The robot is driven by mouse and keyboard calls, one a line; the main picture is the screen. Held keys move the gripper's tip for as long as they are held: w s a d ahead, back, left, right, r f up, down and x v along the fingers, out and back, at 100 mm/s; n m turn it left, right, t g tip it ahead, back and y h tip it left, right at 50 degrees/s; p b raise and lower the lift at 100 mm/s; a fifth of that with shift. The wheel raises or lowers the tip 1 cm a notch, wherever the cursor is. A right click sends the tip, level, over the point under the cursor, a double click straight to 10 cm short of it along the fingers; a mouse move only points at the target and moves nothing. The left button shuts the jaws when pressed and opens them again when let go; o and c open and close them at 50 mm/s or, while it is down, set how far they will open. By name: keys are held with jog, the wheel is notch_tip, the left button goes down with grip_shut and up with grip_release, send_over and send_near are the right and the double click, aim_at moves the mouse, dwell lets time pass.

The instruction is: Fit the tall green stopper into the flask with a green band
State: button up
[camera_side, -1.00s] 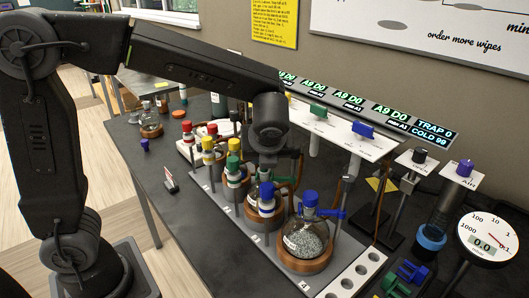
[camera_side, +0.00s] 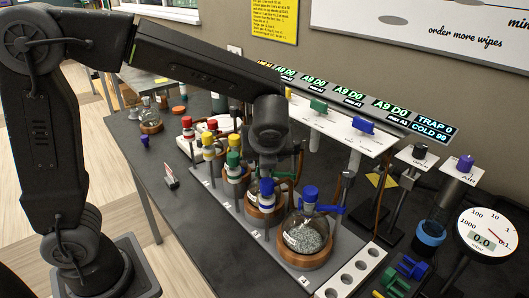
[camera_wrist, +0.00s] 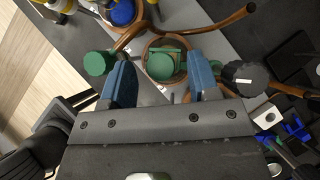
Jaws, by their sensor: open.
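My gripper (camera_wrist: 161,82) is open, with its two blue fingers apart. In the wrist view a round green top (camera_wrist: 160,67) shows between and beyond the fingers, inside a brown ring with green bars beside it. I cannot tell from above whether this top is the tall stopper or how deep it sits. Another green cylinder (camera_wrist: 98,63) stands just left of the left finger. In the side view a green-topped piece (camera_side: 233,158) stands in the row left of my wrist. The fingertips and most of the flask below them are hidden there. No green band is clearly visible.
A flask with a blue top (camera_side: 310,193) stands at the near end of the row, beside a blue-topped piece (camera_side: 266,188). Yellow (camera_side: 207,141) and red (camera_side: 187,121) tops stand farther back. A black knob (camera_wrist: 243,77) is close to the right finger.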

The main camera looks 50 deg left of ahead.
jog(key=shift+r, duration=0.25)
jog(key=v, duration=1.3)
jog(key=s+a+f+n+h, duration=0.3)
jog(key=s+n, duration=0.3)
jog(key=n, duration=0.6)
jog(key=s+a+f+n+t+h, duration=0.1)
jog(key=s+a+f+n+h, duration=0.2)
jog(key=s+n, duration=0.4)
jog(key=a+f+n, duration=0.1)
jog(key=n, duration=0.4)
jog(key=shift+s+n, duration=0.35)
jog(key=shift+n, duration=0.05)
